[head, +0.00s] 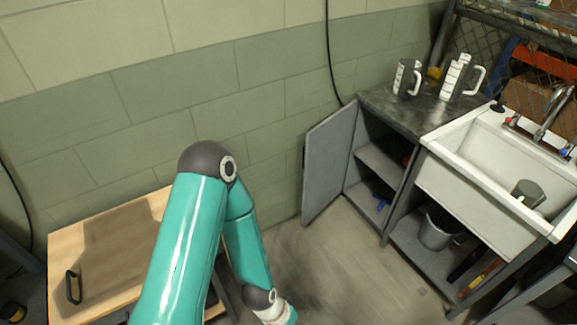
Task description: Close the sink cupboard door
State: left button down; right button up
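The sink cupboard door (328,165) is a flat grey panel that stands wide open at the left of the cupboard. A small dark handle shows on its left edge. The cupboard (381,160) is open at the front, with a grey shelf inside and a small blue item on its floor. One teal arm of mine rises from the bottom, left of centre, and bends down to a wrist at the bottom edge, left of the door and apart from it. Neither gripper is in view.
A white sink (478,185) stands right of the cupboard, with a metal bucket (439,230) below. Measuring jugs (405,80) stand on the dark countertop (430,113). A wooden-topped table (105,285) is at left. The floor (345,265) before the door is clear.

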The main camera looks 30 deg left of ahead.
aim_at(327, 146)
jog(key=z, duration=0.35)
jog(key=k, duration=0.15)
jog(key=u, duration=1.05)
jog(key=i, duration=1.6)
jog(key=z, duration=0.45)
